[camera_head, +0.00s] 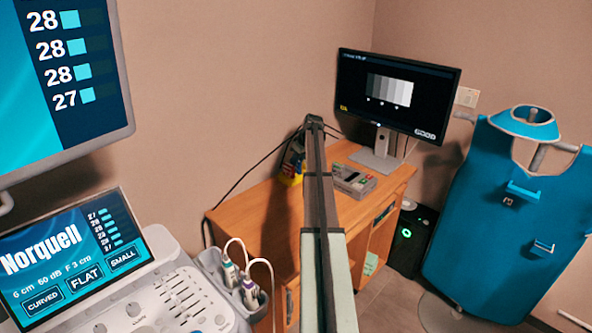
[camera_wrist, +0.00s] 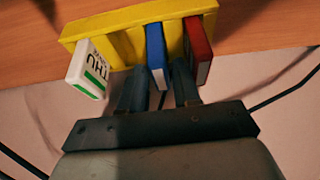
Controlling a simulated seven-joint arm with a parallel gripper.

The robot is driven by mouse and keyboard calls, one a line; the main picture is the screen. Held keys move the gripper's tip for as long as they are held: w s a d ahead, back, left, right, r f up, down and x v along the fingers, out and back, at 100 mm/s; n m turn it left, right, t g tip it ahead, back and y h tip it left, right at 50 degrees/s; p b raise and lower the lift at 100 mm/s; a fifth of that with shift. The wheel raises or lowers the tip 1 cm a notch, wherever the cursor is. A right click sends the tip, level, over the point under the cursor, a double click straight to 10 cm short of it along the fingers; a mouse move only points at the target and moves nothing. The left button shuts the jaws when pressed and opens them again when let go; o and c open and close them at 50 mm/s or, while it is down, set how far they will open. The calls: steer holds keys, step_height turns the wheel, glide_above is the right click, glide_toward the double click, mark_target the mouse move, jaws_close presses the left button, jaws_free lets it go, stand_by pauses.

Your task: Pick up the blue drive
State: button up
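The blue drive (camera_wrist: 156,48) stands in the middle of a yellow rack (camera_wrist: 112,20), between a white drive and a red one in the wrist view. My gripper (camera_wrist: 159,75) is at the rack with its fingers apart, one on each side of the blue drive's near end. A narrow gap seems to show beside the drive; firm contact cannot be made out. In the head view the yellow rack (camera_head: 291,172) is on the desk, partly behind my arm, and the blue drive and fingertips are hidden.
The white drive (camera_wrist: 88,70) with green marking is left of the blue one, and the red drive (camera_wrist: 198,48) is close on the right. The wooden desk (camera_head: 250,215) also bears a grey device (camera_head: 354,180) and a monitor (camera_head: 397,92). Cables run along the wall.

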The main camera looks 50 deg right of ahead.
steer(key=shift+x, duration=1.45)
steer(key=shift+c, duration=0.5)
jaws_close()
